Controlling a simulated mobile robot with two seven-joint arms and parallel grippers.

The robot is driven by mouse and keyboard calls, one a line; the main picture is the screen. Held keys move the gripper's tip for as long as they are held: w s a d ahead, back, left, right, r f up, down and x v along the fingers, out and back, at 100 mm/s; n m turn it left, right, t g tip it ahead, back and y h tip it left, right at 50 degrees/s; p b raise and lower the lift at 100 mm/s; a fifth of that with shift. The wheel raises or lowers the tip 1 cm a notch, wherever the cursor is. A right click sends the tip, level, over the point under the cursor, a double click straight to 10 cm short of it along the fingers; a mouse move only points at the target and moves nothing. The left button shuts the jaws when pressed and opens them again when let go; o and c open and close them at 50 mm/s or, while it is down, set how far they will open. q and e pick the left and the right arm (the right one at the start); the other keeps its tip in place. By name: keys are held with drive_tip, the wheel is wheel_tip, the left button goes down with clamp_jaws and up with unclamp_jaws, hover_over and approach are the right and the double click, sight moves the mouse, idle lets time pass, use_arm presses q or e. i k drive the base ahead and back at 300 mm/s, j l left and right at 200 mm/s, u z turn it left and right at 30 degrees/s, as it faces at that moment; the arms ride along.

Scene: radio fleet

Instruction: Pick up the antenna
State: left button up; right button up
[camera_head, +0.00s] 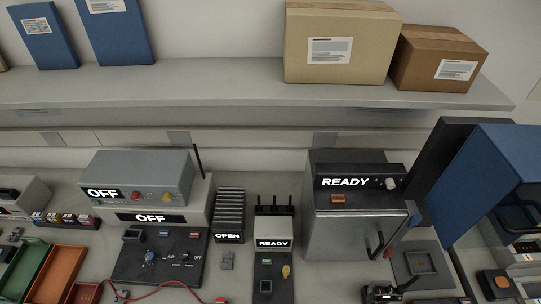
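A thin black antenna-like rod (198,161) stands nearly upright at the right end of the stacked grey boxes marked OFF. Short black upright stubs (274,205) stand in a row at the back of a small unit marked READY (272,233); I cannot tell whether they are antennas. A small dark object (379,293) lies at the bottom edge, cut off and too small to identify. I cannot make out either of my grippers in this view.
Grey OFF boxes (140,175), a slotted OPEN rack (229,208) and a large READY machine (345,225) crowd the bench. A blue panel (490,180) stands at right. A shelf (200,82) holds cartons. Green and orange trays (62,272) and a red wire (160,288) are at left.

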sight(402, 289)
drive_tip(key=z, duration=1.4)
drive_tip(key=l+u, duration=0.4)
drive_tip(key=l, duration=0.15)
